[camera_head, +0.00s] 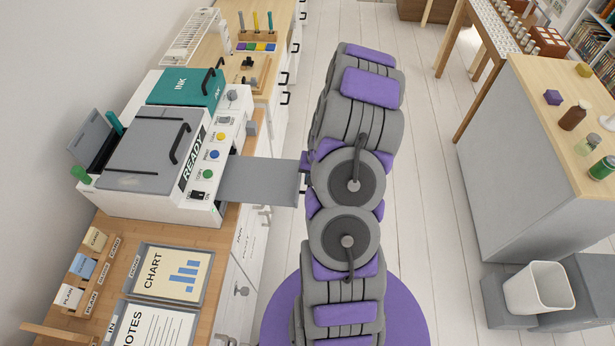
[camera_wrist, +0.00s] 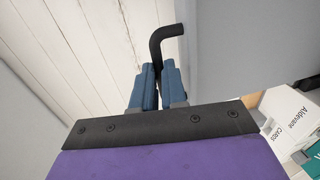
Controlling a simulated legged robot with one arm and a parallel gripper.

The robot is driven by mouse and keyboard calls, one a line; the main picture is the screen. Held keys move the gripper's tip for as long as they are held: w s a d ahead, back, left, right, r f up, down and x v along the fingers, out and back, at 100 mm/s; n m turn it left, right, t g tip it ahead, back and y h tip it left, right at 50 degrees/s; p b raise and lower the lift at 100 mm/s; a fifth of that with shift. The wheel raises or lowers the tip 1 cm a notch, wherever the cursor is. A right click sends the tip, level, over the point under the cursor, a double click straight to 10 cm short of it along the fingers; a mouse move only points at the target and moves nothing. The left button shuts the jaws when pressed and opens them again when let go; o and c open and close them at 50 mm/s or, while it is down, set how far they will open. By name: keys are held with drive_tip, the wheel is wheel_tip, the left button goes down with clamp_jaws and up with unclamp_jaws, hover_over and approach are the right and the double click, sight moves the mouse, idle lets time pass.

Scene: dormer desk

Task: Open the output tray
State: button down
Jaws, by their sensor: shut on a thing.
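The white printer (camera_head: 160,150) with a "READY" label stands on the wooden desk at the left. Its flat grey output tray (camera_head: 258,181) sticks out to the right from its front, well past the desk edge and over the floor. A dark handle (camera_head: 300,182) is at the tray's outer end. In the wrist view, my gripper (camera_wrist: 158,76) has its blue fingers shut on the black bent handle (camera_wrist: 165,38), with the grey tray (camera_wrist: 240,50) to the right. In the head view my arm's end meets the tray's outer edge, and the fingers are mostly hidden.
A teal ink lid (camera_head: 187,87) and a grey lid (camera_head: 148,150) are on the printer. A chart sheet (camera_head: 168,275) and card box (camera_head: 83,268) lie on the desk. A grey cabinet (camera_head: 525,170) and white bin (camera_head: 538,290) stand at the right.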

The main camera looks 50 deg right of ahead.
drive_tip(key=c, duration=1.4)
unclamp_jaws()
drive_tip(key=shift+c, duration=0.2)
wheel_tip(320, 180, up, 17)
drive_tip(key=s+d+p, duration=0.2)
drive_tip(key=shift+s, duration=0.2)
